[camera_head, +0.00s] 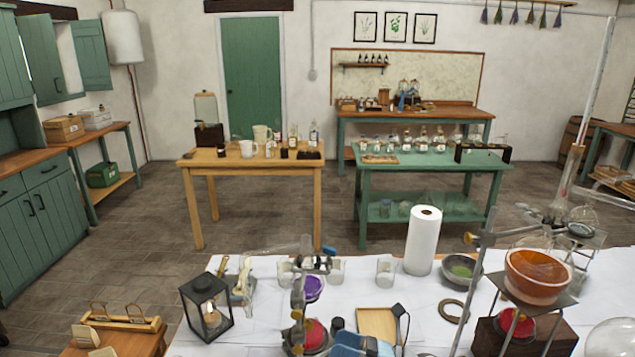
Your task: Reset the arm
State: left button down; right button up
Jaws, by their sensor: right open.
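My right gripper (369,322) appears at the bottom edge, low over the white-covered table (430,334). Its blue body is cut off by the picture's edge. Its jaws are open and I see nothing held between them. A small wooden tray (375,320) lies just beyond it. My left gripper is not in view.
Near the gripper stand a metal stand with a purple flask (313,289) and a red-topped piece (306,334). A black lantern (207,308) is left; a paper towel roll (423,241) is behind. An orange bowl (538,276) sits on a tripod at right.

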jog(key=s+d+f+n+t+h, duration=0.2)
jog(key=s+d+f+n+h, duration=0.3)
jog(key=s+f+n, duration=0.35)
jog(key=s+d+f+n+t+h, duration=0.1)
jog(key=s+d+f+n+h, duration=0.45)
jog(key=s+n, duration=0.5)
jog(key=s+d+f+n+t+h, duration=0.2)
jog(key=s+d+f+n+h, duration=0.35)
jog(key=n, duration=0.65)
jog(key=r+p, duration=0.2)
jog(key=a+r+p, duration=0.1)
jog(key=r+p, duration=0.1)
jog(key=p, duration=0.1)
jog(key=shift+s+a+r, duration=0.1)
jog(key=shift+a+r, duration=0.05)
jog(key=shift+a, duration=0.05)
